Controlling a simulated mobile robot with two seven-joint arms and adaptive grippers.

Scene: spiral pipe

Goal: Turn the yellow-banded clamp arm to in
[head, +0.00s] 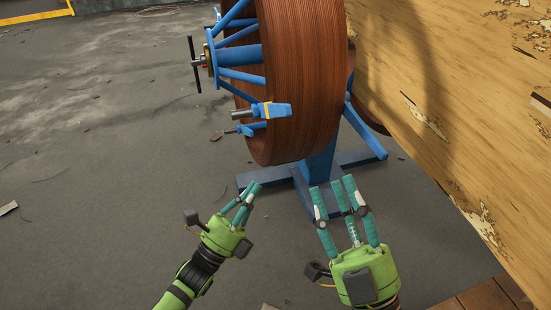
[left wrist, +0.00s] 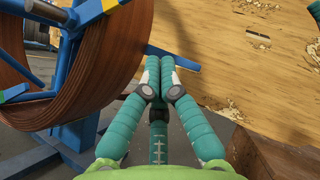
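The yellow-banded clamp arm (head: 279,110) is a short blue piece with a yellow band, across the near edge of the brown spiral coil (head: 310,85) in the head view. A grey rod sticks out on its left. A blue part with yellow (left wrist: 92,9) shows at the top of the left wrist view, partly cut off. My left gripper (head: 253,187) is below the clamp arm, apart from it, with its fingertips together and nothing between them. My right gripper (head: 333,184) is further right, below the coil, with its fingers spread and empty.
The coil sits on a blue reel frame (head: 240,55) with spokes, a dark handle bar (head: 194,65) and a floor stand (head: 370,155). A second, smaller blue arm (head: 252,129) sits below the clamp arm. A large worn wooden panel (head: 450,100) fills the right. The grey floor at left is mostly clear.

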